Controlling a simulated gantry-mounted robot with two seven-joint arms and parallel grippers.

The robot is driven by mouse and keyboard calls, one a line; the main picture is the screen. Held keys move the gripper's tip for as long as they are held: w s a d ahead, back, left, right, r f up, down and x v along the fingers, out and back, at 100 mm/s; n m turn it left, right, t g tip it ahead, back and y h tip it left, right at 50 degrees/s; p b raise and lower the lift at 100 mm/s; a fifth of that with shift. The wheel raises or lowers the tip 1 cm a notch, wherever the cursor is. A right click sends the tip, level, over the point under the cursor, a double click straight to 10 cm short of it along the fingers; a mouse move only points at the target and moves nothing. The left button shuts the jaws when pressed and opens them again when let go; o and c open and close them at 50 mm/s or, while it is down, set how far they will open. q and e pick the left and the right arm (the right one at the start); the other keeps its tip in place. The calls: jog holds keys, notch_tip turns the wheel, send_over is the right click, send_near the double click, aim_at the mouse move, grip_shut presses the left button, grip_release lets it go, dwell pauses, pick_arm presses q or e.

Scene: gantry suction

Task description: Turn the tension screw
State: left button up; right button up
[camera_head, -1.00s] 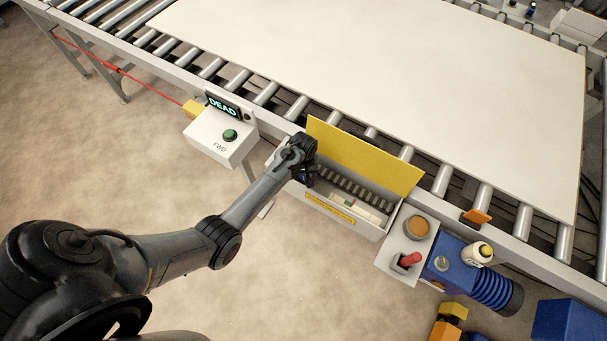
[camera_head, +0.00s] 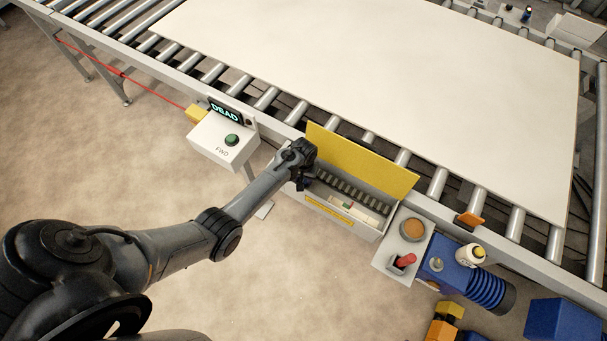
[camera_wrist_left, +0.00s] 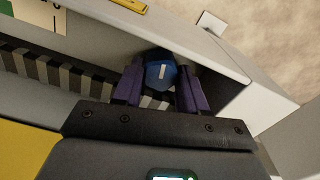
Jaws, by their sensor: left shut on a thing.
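The tension screw shows as a blue knob (camera_wrist_left: 161,73) with a white mark in the left wrist view. It sits at one end inside an open grey box (camera_head: 370,230) on the conveyor's side. My left gripper (camera_wrist_left: 158,88) has its two purple fingers on either side of the knob and is shut on it. In the head view the left gripper (camera_head: 304,182) reaches into the left end of the box, and the knob is hidden there. A ribbed belt or rack (camera_wrist_left: 55,75) runs along inside the box. My right gripper is not in view.
The raised yellow lid (camera_head: 360,160) stands behind the box. A panel with a red switch (camera_head: 404,261) and a blue motor (camera_head: 455,268) are to the right. A large pale sheet (camera_head: 400,80) covers the rollers.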

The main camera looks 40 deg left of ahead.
pick_arm(q)
jog(key=shift+m, duration=0.3)
jog(key=o, duration=1.1)
jog(key=shift+c, duration=0.2)
notch_tip(320, 180, up, 9)
jog(key=shift+r+p, duration=0.1)
jog(key=shift+p, duration=1)
jog(key=shift+r, duration=0.8)
